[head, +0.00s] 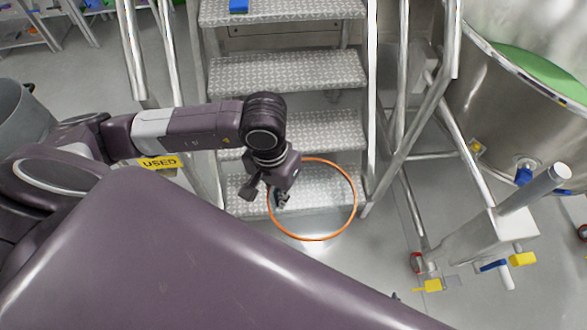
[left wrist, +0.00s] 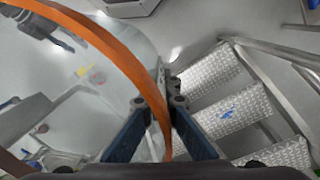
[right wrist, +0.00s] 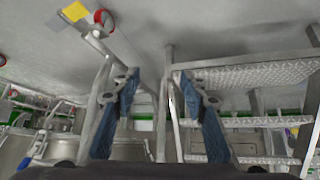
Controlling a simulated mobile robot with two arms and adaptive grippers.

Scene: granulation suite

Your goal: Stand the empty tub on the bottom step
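The tub (head: 350,215) shows in the head view as an orange rim with a see-through body. My left gripper (head: 267,193) is at the left side of that rim. In the left wrist view the orange rim (left wrist: 118,57) runs between the fingers (left wrist: 163,105), which are closed on it. The bottom step (head: 240,190) is a bright patterned metal tread. In the head view the rim overlaps its right part and the floor in front. I cannot tell how high the tub's base is. My right gripper (right wrist: 158,85) is open and empty in the right wrist view.
Metal stair rails (head: 370,110) flank the steps. A large steel vessel (head: 500,95) and a pipe stand (head: 490,235) are at the right. A blue object (head: 238,6) lies on an upper step. A yellow USED label (head: 160,162) shows at the left.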

